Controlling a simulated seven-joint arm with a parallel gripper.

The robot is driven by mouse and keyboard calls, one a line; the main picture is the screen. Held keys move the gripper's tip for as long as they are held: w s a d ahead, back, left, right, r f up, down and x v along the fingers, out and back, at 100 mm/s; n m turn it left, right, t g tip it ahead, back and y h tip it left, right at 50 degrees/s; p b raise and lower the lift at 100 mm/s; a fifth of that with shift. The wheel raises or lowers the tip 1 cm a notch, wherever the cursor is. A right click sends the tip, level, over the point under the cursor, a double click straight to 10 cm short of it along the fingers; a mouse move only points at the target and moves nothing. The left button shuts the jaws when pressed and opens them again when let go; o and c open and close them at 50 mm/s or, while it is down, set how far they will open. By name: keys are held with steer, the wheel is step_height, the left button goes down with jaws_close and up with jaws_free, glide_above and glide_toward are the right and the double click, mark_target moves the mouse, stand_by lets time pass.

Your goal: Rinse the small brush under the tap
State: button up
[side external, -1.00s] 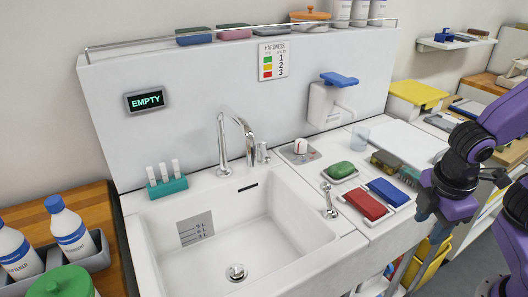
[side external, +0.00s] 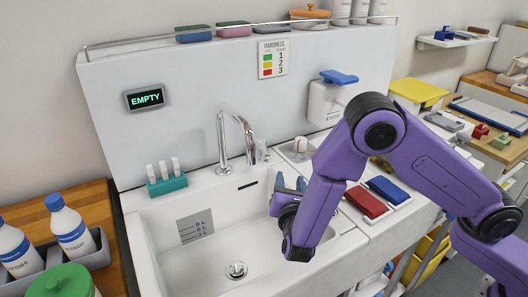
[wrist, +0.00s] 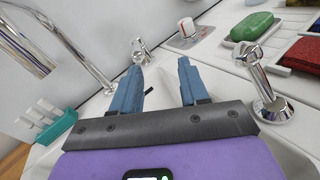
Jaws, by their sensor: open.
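The chrome tap (side external: 222,145) stands at the back of the white sink (side external: 165,250); no water shows from it. In the wrist view the tap's pipe (wrist: 77,55) is at the left. My gripper (side external: 290,182) is over the right part of the sink, right of the tap. In the wrist view its two blue fingers (wrist: 160,66) are apart with nothing between them. I cannot make out the small brush in either present view; my arm hides part of the right counter.
A green soap (wrist: 252,25) in a dish, a small chrome fitting (wrist: 257,78) and a red block (side external: 366,202) beside a blue block (side external: 389,190) are on the right counter. A teal holder (side external: 167,186) stands at the back left. A display (side external: 146,99) reads EMPTY. The basin is clear.

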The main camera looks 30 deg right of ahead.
step_height(320, 180, down, 2)
steer(key=w+a+n+t+y, duration=0.2)
steer(key=a, duration=0.1)
glide_toward(265, 148)
steer(key=x, duration=0.6)
steer(key=f+x, duration=0.1)
steer(key=x, duration=0.2)
steer(key=shift+w, duration=0.4)
steer(key=shift+d+r+y, duration=0.1)
steer(key=shift+y, duration=0.3)
jaws_close()
